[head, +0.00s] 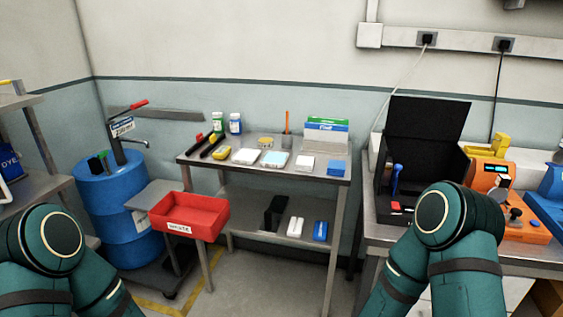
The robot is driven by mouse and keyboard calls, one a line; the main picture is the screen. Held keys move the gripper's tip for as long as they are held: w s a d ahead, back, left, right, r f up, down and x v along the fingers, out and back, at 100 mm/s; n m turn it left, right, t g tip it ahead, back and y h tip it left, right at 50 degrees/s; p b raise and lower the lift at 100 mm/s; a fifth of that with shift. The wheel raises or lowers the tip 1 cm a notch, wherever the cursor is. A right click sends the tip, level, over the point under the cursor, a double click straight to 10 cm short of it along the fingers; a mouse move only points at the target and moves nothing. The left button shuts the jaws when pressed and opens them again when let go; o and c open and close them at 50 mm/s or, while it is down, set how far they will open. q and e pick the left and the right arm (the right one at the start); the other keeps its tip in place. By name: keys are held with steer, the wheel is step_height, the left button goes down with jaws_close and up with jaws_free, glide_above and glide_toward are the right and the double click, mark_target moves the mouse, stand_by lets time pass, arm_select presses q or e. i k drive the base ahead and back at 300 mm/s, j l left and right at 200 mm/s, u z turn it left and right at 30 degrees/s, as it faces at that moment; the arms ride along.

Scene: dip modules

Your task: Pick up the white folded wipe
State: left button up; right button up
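Several pale flat items lie in a row on the top of the steel table (215,166) in the middle of the head view. A small white square (305,163) lies to the right, next to a blue block (336,168), and looks like the folded wipe. A white flat item (245,156) lies further left, and a white item with a light blue top (274,159) lies between them. They are too small to tell for sure which is the wipe. Both my green arms show at the bottom corners, apart from the table. Neither gripper is in view.
A black open case (421,150) and an orange device (490,176) occupy the right bench.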

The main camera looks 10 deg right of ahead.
mark_target(304, 164)
steer(key=i+l+u, duration=0.1)
steer(key=i, duration=0.35)
steer(key=i+l+u, duration=0.15)
steer(key=i, duration=0.3)
steer(key=l, duration=0.1)
